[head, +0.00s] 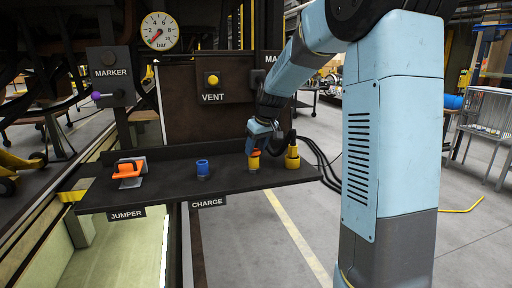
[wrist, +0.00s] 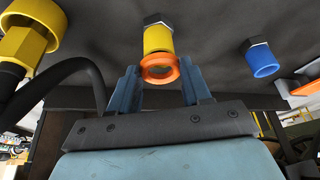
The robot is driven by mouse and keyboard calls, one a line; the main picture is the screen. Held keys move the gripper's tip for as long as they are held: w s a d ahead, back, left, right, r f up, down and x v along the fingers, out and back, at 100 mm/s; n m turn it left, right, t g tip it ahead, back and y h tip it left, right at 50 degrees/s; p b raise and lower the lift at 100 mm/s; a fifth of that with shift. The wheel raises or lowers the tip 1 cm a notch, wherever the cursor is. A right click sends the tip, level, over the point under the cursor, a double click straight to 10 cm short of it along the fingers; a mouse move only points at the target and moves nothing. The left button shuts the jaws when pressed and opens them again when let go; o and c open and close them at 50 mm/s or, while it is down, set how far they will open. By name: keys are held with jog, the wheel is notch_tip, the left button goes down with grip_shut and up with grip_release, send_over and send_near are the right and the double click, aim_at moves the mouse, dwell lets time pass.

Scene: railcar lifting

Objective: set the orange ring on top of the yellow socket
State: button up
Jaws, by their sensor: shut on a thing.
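The orange ring (wrist: 160,68) is between the two fingers of my gripper (wrist: 160,80), which is shut on it. The yellow socket (wrist: 157,39) has a hex base on the dark shelf. In the wrist view the ring lines up with the socket's free end and overlaps it; I cannot tell whether they touch. In the head view my gripper (head: 256,149) is directly over the yellow socket (head: 253,163). A bit of the orange ring (head: 255,152) shows there, and the gripper hides the rest.
A yellow coupling (head: 292,158) with a black hose stands close to the right of the socket. A blue socket (head: 202,168) and an orange-handled part (head: 128,170) are to the left on the shelf (head: 228,180). A panel with a VENT button (head: 213,80) rises behind.

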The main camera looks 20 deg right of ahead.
jog(key=shift+f, duration=0.35)
jog(key=o, duration=1)
jog(key=v, duration=1.1)
jog(key=s+a+r+m+h, duration=0.1)
jog(key=s, duration=0.7)
jog(key=s+a+r+m, duration=0.1)
jog(key=s+a, duration=0.1)
jog(key=s, duration=0.7)
jog(key=s+f, duration=0.2)
jog(key=s, duration=0.3)
jog(key=s+f+m+t, duration=0.1)
jog(key=s+f, duration=0.1)
jog(key=s, duration=0.3)
jog(key=s+f+m, duration=0.1)
jog(key=s+f, duration=0.1)
jog(key=s, duration=0.3)
jog(key=shift+s+d+f+t+h, duration=0.15)
jog(key=shift+s+d+t+h, duration=0.15)
jog(key=shift+d+h, duration=0.1)
